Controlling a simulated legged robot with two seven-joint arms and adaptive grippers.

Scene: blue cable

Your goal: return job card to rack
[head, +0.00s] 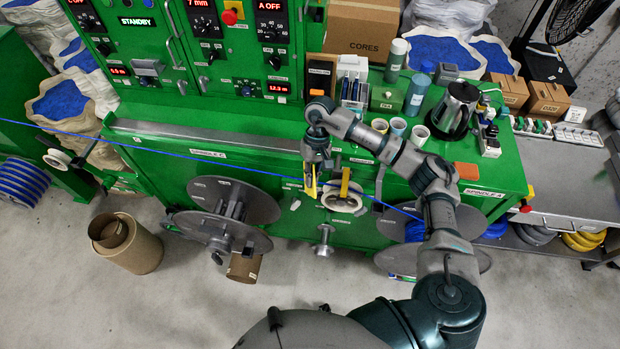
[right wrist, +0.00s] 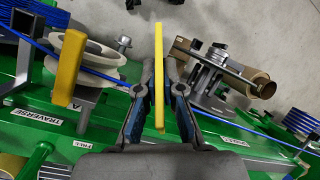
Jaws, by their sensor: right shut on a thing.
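A thin yellow card, which I take for the job card (head: 310,185), hangs below my right gripper (head: 313,165) in front of the green machine. In the right wrist view the card (right wrist: 159,60) is seen edge-on, upright between the two fingers of my right gripper (right wrist: 159,105), which are shut on it. Its printed face is not visible. I cannot clearly tell which thing is the rack. My left gripper is out of view.
A yellow piece (head: 345,183) stands by the white traverse roller (head: 342,202), just right of the card. A blue cable (head: 150,147) runs across the machine front. Cups (head: 398,126), a kettle (head: 453,108) and bottles crowd the green top (head: 475,152). Large reels (head: 235,198) sit lower left.

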